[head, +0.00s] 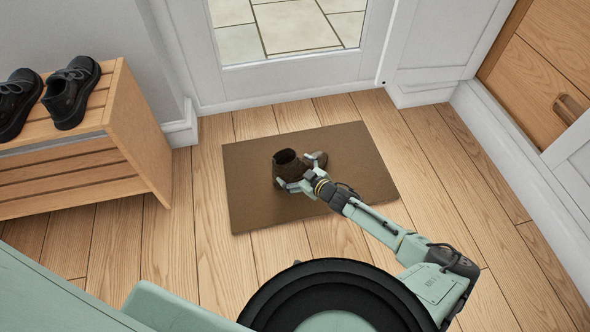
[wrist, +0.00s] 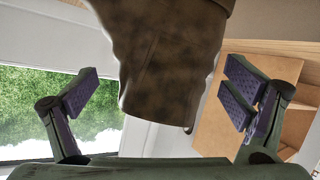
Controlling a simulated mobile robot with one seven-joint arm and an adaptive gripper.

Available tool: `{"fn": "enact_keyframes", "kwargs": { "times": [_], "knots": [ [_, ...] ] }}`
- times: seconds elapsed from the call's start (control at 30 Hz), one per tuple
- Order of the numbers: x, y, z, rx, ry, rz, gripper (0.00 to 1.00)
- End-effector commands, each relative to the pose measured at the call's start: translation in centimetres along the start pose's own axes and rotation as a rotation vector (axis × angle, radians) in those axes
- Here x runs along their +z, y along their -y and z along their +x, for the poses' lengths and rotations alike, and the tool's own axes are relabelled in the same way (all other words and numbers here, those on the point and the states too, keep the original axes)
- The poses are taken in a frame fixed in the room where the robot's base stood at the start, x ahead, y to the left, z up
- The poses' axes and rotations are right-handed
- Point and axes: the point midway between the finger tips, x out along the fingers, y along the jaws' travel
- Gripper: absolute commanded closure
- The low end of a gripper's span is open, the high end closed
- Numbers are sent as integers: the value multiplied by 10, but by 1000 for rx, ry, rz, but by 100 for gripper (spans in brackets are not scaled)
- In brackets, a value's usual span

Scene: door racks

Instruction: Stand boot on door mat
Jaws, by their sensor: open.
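A dark brown boot (head: 288,165) stands upright on the brown door mat (head: 250,205) in the head view, with its toe toward the right. My gripper (head: 297,182) is at the boot, reaching in from the lower right. In the wrist view the boot's shaft (wrist: 170,60) lies between the two finger pads of my gripper (wrist: 158,98). The pads are wide apart, with a gap to the shaft on each side. The boot's lower part and sole are partly hidden behind my gripper in the head view.
A wooden shoe rack (head: 140,130) with a pair of black shoes (head: 70,90) on top stands at the left. A white glazed door (head: 290,80) is behind the mat. A wooden drawer unit (head: 545,60) is at the right. The plank floor around the mat is clear.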

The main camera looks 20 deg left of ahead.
Motion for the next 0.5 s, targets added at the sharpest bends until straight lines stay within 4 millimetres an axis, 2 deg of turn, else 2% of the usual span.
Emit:
{"fn": "enact_keyframes", "kwargs": {
  "times": [0.3,0.37,0.5],
  "knots": [
    [-3,-1,-2,0,0,0,5],
    [-2,-2,-7,1,1,0,5],
    [-4,-3,-32,3,1,1,5]
  ]
}}
